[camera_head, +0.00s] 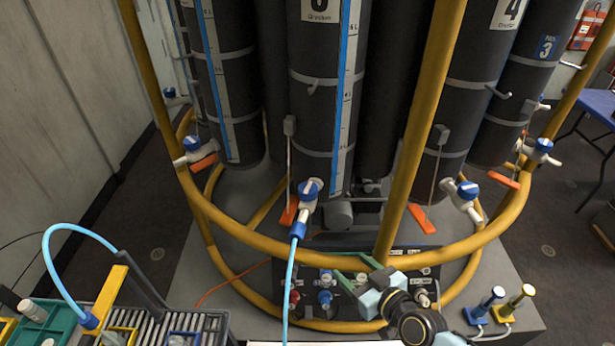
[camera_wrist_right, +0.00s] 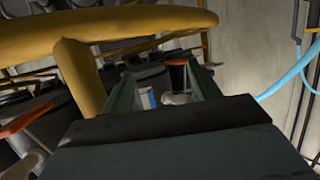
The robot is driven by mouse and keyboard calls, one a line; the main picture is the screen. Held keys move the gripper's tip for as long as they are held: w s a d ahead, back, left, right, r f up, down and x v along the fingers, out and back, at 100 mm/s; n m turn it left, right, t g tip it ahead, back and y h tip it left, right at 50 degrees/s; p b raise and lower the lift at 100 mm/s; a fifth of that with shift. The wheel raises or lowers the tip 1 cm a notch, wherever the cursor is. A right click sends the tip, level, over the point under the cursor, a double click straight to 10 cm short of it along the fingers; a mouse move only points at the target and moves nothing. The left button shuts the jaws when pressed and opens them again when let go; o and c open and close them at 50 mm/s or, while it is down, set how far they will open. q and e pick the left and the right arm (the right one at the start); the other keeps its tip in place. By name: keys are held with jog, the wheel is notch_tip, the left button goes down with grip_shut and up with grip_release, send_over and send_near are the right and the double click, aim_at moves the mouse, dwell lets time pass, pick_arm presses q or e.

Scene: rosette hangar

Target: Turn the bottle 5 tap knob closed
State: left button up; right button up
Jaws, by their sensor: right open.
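The middle dark bottle (camera_head: 315,110) has a label whose number is cut by the top edge; it stands beside the bottle marked 4 (camera_head: 477,70). Its tap has a blue knob (camera_head: 311,187) on a white body (camera_head: 307,206), with a light-blue hose (camera_head: 290,275) hanging from its outlet. My right gripper (camera_head: 340,272) is open and empty, below and slightly right of this tap, in front of the lower panel. In the right wrist view its two fingers (camera_wrist_right: 165,82) stand apart; a white and blue part shows beyond them, too small to identify surely. My left gripper is not in view.
A yellow ring rail (camera_head: 262,240) curves around the bottles, with yellow posts (camera_head: 424,120) rising from it. Other blue-knobbed taps (camera_head: 469,190) sit to either side. A rack (camera_head: 209,322) stands lower left. A blue and a yellow knobbed post (camera_head: 516,301) stand lower right.

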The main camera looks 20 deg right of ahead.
aim_at(314, 193)
notch_tip(314, 193, up, 15)
jog(key=w+a+t+y+p, duration=0.1)
jog(key=a+t+y, duration=0.1)
jog(key=a+t, duration=0.1)
jog(key=shift+n, duration=0.4)
jog(key=p+x, duration=0.1)
jog(key=x, duration=1.2)
jog(key=shift+w+r+p, duration=0.2)
jog(key=shift+w+p, duration=0.05)
jog(key=shift+p, duration=0.05)
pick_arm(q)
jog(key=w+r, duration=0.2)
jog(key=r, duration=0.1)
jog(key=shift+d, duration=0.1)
